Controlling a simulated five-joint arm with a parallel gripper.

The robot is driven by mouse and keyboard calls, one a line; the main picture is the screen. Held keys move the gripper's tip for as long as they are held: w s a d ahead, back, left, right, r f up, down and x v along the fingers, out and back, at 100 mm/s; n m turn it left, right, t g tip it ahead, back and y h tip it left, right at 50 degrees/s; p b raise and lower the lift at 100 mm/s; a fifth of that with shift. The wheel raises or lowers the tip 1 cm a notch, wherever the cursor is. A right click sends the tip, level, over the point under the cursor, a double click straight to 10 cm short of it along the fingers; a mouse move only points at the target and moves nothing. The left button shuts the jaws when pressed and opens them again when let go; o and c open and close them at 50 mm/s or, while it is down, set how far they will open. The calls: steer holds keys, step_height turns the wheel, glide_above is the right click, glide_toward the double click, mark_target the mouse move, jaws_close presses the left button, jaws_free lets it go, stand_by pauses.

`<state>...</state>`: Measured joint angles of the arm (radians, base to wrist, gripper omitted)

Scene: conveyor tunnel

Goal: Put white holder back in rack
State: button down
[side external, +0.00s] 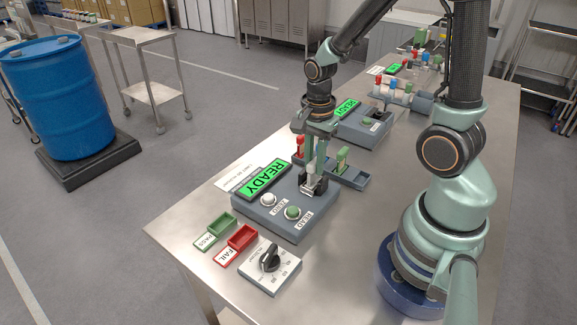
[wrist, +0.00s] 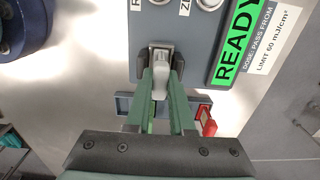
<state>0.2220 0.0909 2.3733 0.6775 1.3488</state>
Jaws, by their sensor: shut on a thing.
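My gripper (wrist: 160,78) is shut on the white holder (wrist: 160,86), with a green finger on each side of it. In the wrist view the holder's far end is at the dark slot (wrist: 160,50) of the reader; I cannot tell how deep it sits. In the side view my gripper (side external: 314,158) points down over the reader (side external: 268,215), partly hiding the white holder. The blue-grey rack (side external: 354,178) stands just behind the reader. A green holder (side external: 341,159) and a red holder (side external: 299,146) stand upright there. My fingers partly hide the rack in the wrist view.
The reader has a green READY display (side external: 266,178), a white button (side external: 268,199) and a green button (side external: 292,212). A green PASS tray (side external: 222,224), a red FAIL tray (side external: 241,237) and a dial box (side external: 270,268) lie in front. Another reader (side external: 360,127) stands farther back.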

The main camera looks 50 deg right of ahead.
steer(key=shift+r, duration=0.1)
steer(key=shift+r, duration=1.35)
steer(key=shift+r, duration=1.8)
steer(key=s+d+f, duration=0.2)
steer(key=s+d, duration=0.5)
steer(key=d, duration=0.5)
steer(key=shift+s+d+f, duration=0.1)
steer(key=shift+f, duration=1.25)
steer(key=shift+s+d+f, duration=0.1)
steer(key=shift+f, duration=1.25)
